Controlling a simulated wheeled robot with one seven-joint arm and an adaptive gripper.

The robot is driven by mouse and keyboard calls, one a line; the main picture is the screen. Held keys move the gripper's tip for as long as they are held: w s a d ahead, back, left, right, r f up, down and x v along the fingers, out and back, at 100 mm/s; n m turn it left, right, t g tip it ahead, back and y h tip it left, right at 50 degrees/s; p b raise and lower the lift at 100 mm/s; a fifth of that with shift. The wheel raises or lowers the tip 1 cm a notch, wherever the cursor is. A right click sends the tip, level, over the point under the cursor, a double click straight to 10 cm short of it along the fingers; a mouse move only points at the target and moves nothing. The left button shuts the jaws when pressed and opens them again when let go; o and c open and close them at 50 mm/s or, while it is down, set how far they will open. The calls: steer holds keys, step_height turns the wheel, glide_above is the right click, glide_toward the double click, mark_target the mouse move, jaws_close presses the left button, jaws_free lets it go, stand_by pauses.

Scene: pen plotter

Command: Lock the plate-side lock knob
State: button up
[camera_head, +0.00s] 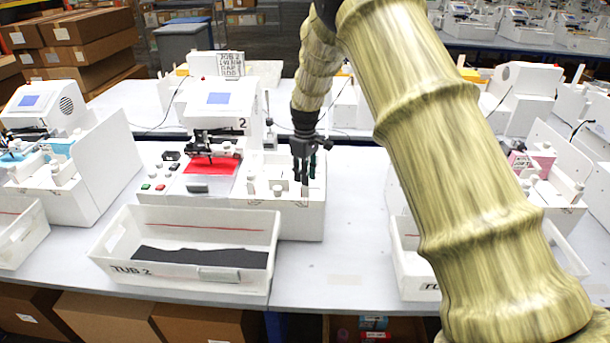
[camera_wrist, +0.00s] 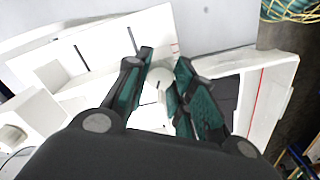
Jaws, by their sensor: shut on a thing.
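The pen plotter marked 2 (camera_head: 225,97) stands on the table with a red sheet (camera_head: 212,167) on its bed and a white side deck (camera_head: 290,213) at its right. My gripper (camera_head: 304,174) points down over this deck. In the wrist view my gripper (camera_wrist: 168,92) has its teal-padded fingers on either side of a white round knob (camera_wrist: 159,76), shut on it. The fingers hide part of the knob, and I cannot read its lock position. A small white knob (camera_head: 277,190) stands on the deck left of my gripper in the head view.
A white tub labelled TUB 2 (camera_head: 118,268) with a dark piece inside stands in front of the plotter. Coloured buttons (camera_head: 152,187) sit at the plotter's left. Another plotter (camera_head: 42,103) stands further left. The table right of the deck (camera_head: 355,210) is clear.

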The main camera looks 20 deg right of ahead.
steer(key=m, duration=0.5)
steer(key=shift+w+r+m, duration=0.1)
steer(key=shift+r+m, duration=0.05)
steer(key=shift+m, duration=0.15)
steer(key=m, duration=0.5)
steer(key=shift+m+b, duration=0.3)
steer(key=shift+m, duration=0.4)
steer(key=o, duration=1.1)
steer(key=shift+c, duration=0.2)
step_height(320, 180, up, 12)
